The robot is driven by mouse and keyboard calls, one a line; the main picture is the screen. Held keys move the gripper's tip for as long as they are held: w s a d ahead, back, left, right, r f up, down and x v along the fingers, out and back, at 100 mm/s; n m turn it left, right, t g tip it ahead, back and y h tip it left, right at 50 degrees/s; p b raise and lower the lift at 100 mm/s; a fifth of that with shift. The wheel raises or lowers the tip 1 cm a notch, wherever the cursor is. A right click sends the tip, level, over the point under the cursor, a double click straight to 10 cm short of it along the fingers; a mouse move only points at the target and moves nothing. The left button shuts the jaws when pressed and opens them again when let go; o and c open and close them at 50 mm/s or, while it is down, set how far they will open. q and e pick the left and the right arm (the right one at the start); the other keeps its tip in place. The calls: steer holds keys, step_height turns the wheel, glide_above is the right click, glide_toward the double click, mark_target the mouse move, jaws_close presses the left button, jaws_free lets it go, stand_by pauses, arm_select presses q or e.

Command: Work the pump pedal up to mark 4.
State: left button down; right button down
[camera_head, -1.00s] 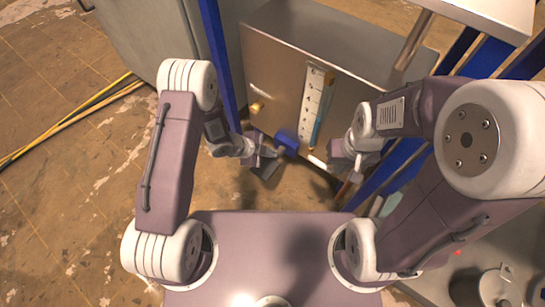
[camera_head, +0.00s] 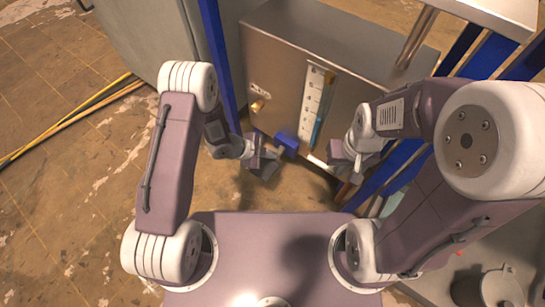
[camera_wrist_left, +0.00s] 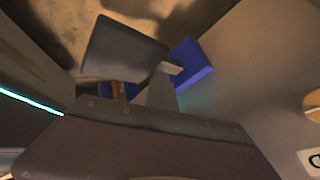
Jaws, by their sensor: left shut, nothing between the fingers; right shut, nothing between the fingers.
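The pump is a metal box (camera_head: 290,65) with an upright white scale strip (camera_head: 313,92) on its front. A blue column (camera_head: 317,131) shows low on the strip; I cannot read the marks reliably. A blue pedal block (camera_head: 286,142) sits at the box's lower front; it also shows in the left wrist view (camera_wrist_left: 191,64). My left gripper (camera_head: 265,165) is shut and empty, just below and left of the blue block; whether it touches is unclear. My right gripper (camera_head: 343,164) is shut and empty, right of the block, near the box's lower right corner.
A brass knob (camera_head: 258,105) sticks out of the box front. Blue frame posts (camera_head: 217,60) stand to its left and right. A yellow hose (camera_head: 80,112) lies on the floor at left. A grey canister (camera_head: 498,286) stands at lower right.

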arm_select(q)
steer(key=shift+s+a+f+b, duration=0.1)
steer(key=shift+s+f+b, duration=0.1)
steer(key=shift+f+b, duration=0.8)
stand_by(0.9)
steer(key=shift+f, duration=0.25)
step_height(320, 180, up, 4)
steer(key=p, duration=0.4)
steer(key=shift+f, duration=0.15)
steer(key=shift+r+p, duration=0.2)
steer(key=shift+p, duration=0.15)
steer(key=shift+w, duration=0.15)
steer(key=shift+r, duration=0.1)
steer(key=r+p, duration=0.4)
steer(key=r, duration=0.1)
steer(key=shift+w+d+p, duration=0.3)
steer(key=shift+p, duration=0.1)
